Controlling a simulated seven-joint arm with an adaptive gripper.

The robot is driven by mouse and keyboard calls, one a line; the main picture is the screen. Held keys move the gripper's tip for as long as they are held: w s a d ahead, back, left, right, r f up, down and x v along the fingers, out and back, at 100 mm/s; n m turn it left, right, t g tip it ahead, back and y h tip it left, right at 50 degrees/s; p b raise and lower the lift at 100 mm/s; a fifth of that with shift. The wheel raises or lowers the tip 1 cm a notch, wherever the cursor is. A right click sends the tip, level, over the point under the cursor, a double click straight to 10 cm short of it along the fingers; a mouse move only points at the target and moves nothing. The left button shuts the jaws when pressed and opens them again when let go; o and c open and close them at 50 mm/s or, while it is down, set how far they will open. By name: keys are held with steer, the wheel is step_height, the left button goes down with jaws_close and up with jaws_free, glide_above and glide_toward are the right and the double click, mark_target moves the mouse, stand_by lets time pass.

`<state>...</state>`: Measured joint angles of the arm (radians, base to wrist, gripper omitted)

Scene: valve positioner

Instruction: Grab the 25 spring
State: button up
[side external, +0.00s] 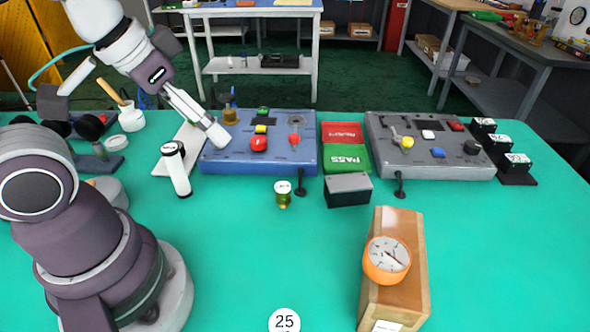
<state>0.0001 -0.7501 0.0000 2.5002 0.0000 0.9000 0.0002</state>
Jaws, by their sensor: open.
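A white round face marked "25" (284,320) shows at the bottom edge of the side external view, left of the wooden block. The frame cuts off whatever lies below it, so I cannot see a spring's coils there. My gripper (216,132) is at the upper left, over the left edge of the blue panel box, well apart from the "25" face. It is open, and I see nothing held in it.
A wooden block (410,245) with an orange gauge (387,260) stands right of the "25" face. A small yellow-green jar (283,198), blue panel box (300,165), black-grey box (348,190) and grey panel box (430,165) stand farther back.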

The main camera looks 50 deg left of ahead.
steer(key=shift+c, duration=1)
steer(key=m+g, duration=0.5)
steer(key=m, duration=1.3)
glide_above(288, 311)
step_height(288, 311, down, 10)
steer(key=shift+m+g, duration=0.3)
steer(key=shift+m, duration=0.1)
steer(key=f, duration=0.7)
steer(key=s+d+f, duration=0.1)
steer(key=f, duration=0.3)
steer(key=shift+s, duration=0.1)
steer(key=shift+r, duration=0.1)
jaws_close()
